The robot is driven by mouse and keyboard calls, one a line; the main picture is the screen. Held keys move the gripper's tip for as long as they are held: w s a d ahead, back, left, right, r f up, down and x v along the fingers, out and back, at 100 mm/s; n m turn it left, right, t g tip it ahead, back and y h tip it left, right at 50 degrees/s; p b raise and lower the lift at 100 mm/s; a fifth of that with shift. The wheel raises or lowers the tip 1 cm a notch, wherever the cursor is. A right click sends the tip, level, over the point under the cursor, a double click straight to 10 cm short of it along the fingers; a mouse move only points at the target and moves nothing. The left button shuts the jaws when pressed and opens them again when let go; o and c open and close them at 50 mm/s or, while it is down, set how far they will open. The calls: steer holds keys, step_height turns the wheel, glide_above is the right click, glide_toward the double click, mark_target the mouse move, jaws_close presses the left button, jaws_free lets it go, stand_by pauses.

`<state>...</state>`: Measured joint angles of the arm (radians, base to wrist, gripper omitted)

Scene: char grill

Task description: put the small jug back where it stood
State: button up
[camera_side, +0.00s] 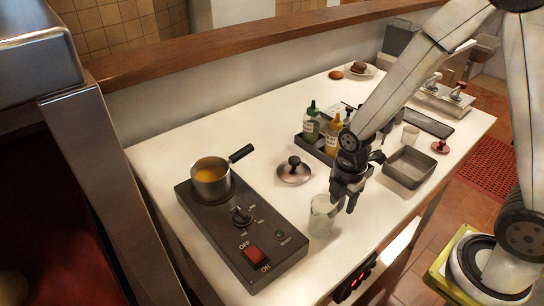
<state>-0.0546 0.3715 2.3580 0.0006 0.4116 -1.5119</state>
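A small clear glass jug (320,217) is at the near edge of the white counter, just right of the hot plate; it looks upright and empty. My gripper (343,202) points down at the jug's right side, its fingers close to or touching the rim or handle. The handle is hidden, and I cannot tell whether the fingers are closed on it. I cannot tell if the jug's base rests on the counter.
A saucepan (211,182) of yellow liquid sits on the hot plate (270,240) at left. A round lid (294,172), bottles in a dark caddy (318,147) and a metal tray (409,168) stand around my gripper. The counter's front edge (395,232) is close by.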

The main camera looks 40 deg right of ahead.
steer(key=shift+r, duration=0.2)
steer(key=shift+r, duration=5.95)
steer(key=shift+f, duration=0.1)
step_height(320, 180, down, 5)
steer(key=s+d+m+t, duration=0.1)
steer(key=s+m+t, duration=0.1)
steer(key=m, duration=1.6)
steer(key=shift+s+d+f+t, duration=0.15)
steer(key=shift+d+t, duration=0.15)
steer(key=shift+d, duration=0.05)
